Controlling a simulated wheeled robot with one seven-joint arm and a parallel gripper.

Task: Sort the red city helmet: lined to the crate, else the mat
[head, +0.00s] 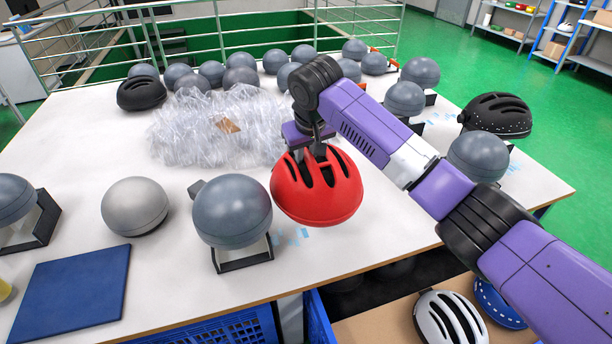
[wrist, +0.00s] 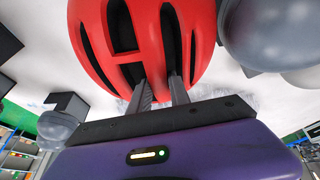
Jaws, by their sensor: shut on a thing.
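The red city helmet (head: 318,200) hangs from my gripper (head: 316,148) above the front part of the white table. My gripper is shut on the helmet at its vent slots. The wrist view shows the two fingers (wrist: 160,95) reaching into the slots of the red shell (wrist: 150,35). The shell's outside faces the cameras; its inside is hidden, so I cannot tell whether it is lined. A dark blue mat (head: 72,290) lies flat at the table's front left, bare. A blue slatted crate (head: 215,328) shows partly below the front edge.
A grey ball on a black stand (head: 232,210) is just left of the helmet. A loose grey dome (head: 135,206) sits farther left. Crumpled clear plastic (head: 190,130) and several grey balls fill the back. Black helmets (head: 497,115) stand at the edges. A white helmet (head: 450,318) lies below right.

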